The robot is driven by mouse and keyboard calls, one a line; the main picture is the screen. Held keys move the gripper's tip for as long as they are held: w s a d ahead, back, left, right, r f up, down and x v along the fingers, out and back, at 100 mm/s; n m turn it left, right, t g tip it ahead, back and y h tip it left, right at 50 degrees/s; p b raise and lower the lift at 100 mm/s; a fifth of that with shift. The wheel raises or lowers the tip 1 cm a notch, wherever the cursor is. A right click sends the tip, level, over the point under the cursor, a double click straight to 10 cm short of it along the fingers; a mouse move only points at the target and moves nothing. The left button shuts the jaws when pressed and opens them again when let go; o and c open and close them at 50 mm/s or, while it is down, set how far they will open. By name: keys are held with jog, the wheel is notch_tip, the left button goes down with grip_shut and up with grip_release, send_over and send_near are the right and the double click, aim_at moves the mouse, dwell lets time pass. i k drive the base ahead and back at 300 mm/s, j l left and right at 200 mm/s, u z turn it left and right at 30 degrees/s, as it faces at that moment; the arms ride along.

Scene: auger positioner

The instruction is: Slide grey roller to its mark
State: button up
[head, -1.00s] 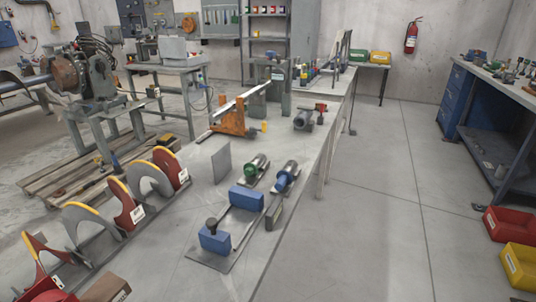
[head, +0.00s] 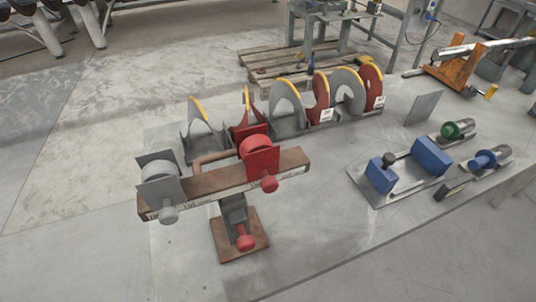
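The grey roller (head: 158,172) sits in a grey bracket at the left end of a brown bar (head: 215,188). A grey knob (head: 168,215) sticks out in front below it. A red roller (head: 256,146) in a red bracket sits on the same bar, right of the middle, with its own red knob (head: 269,184). A pale strip with small dark lettering runs along the bar's front; I cannot read it or make out a mark. The bar stands on a post with a red knob over a brown base plate (head: 239,249). My gripper is not in view.
Grey and red spiral flights (head: 286,110) with yellow edges stand in a row behind the bar. To the right are a fixture with blue blocks (head: 431,156), green and blue cylindrical parts, and an upright grey plate (head: 422,108). The table front is clear.

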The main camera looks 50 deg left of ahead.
aim_at(160, 188)
jog(key=u, duration=1.45)
jog(key=k+j+z, duration=0.15)
jog(key=z, duration=0.35)
jog(key=k+j+z, duration=0.25)
jog(key=z, duration=0.2)
jog(key=k+j+z, duration=0.15)
jog(key=z, duration=0.35)
jog(key=k, duration=0.1)
